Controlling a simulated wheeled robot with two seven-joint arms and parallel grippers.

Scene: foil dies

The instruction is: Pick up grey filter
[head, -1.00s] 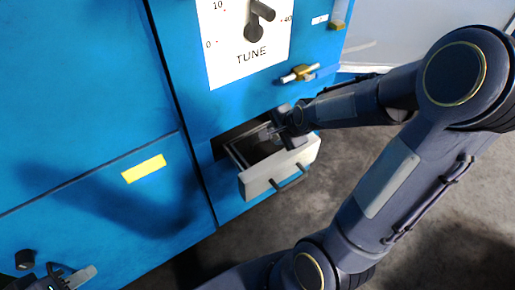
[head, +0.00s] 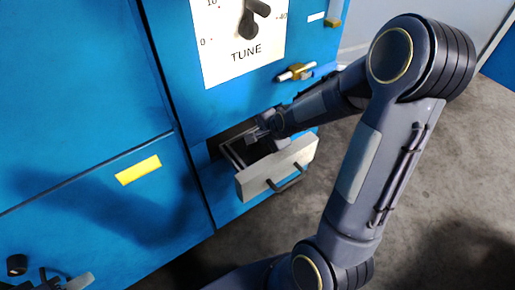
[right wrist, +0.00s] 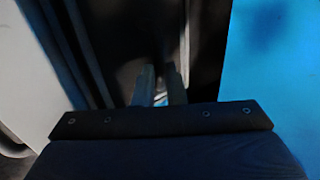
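My right gripper (head: 257,136) reaches into the pulled-out drawer (head: 270,172) of the blue cabinet. In the right wrist view, its two fingers (right wrist: 161,82) point down into the dark drawer, close together with a narrow dark gap. I cannot tell whether anything is between them. No grey filter can be made out; the drawer's inside is dark and partly hidden by my gripper. Part of my left gripper (head: 76,283) shows at the bottom left corner, in front of the cabinet; its opening is not clear.
The drawer front, with a dark handle (head: 286,180), stands out from the cabinet. Above it are a TUNE dial (head: 247,48) and a brass latch (head: 297,72). A yellow label (head: 138,170) is on the left panel. Concrete floor at the right is clear.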

